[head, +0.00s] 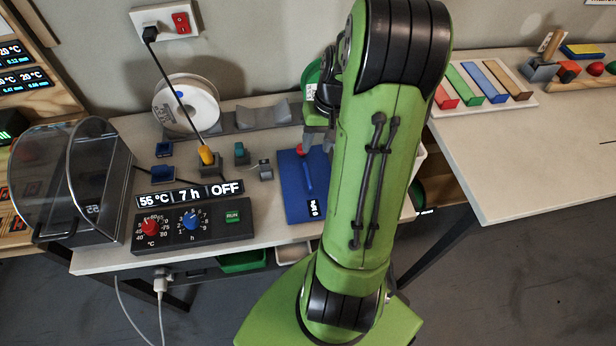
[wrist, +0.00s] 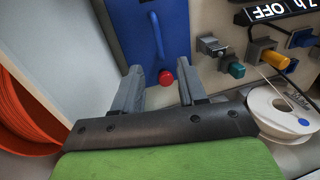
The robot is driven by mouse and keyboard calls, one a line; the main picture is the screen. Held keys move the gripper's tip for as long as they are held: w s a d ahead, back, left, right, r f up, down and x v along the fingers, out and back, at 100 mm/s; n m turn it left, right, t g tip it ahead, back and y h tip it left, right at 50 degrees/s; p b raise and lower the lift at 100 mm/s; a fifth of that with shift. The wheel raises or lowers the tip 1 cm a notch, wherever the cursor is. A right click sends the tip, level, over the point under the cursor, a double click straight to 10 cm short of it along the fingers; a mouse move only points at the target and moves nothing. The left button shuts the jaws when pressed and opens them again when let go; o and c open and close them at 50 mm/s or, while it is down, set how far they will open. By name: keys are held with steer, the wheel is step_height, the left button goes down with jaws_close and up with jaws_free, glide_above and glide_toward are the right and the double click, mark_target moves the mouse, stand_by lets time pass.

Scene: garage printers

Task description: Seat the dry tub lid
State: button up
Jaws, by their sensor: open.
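A flat blue panel (head: 297,207) with a raised blue bar handle (head: 307,178) and a small label lies on the bench, partly behind my arm; it looks like the lid. It also shows in the wrist view (wrist: 125,30). A red knob (head: 300,149) is at its far end. My gripper (head: 318,138) is above that end, partly hidden by my arm. In the wrist view my gripper (wrist: 160,80) is open and empty, with the red knob (wrist: 166,77) between the fingertips in the picture. I cannot tell whether they touch it.
A control box (head: 192,228) with dials and a clear domed dryer (head: 75,180) stand left. A white spool (head: 185,103) and small clips are behind. An orange spool (wrist: 18,115) is near my gripper. The right bench (head: 520,150) has bare room in front.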

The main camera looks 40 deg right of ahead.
steer(key=b, duration=0.2)
glide_above(308, 173)
steer(key=d, duration=0.1)
steer(key=f, duration=0.6)
steer(key=shift+s+f, duration=0.1)
steer(key=shift+s, duration=0.2)
steer(key=f, duration=0.1)
steer(key=f+b, duration=0.1)
steer(key=f, duration=0.1)
steer(key=f+b, duration=0.1)
steer(key=f, duration=0.1)
steer(key=shift+w+a+f, duration=0.2)
steer(key=shift+a+f, duration=0.05)
steer(key=shift+a, duration=0.15)
steer(key=shift+r, duration=0.1)
jaws_close()
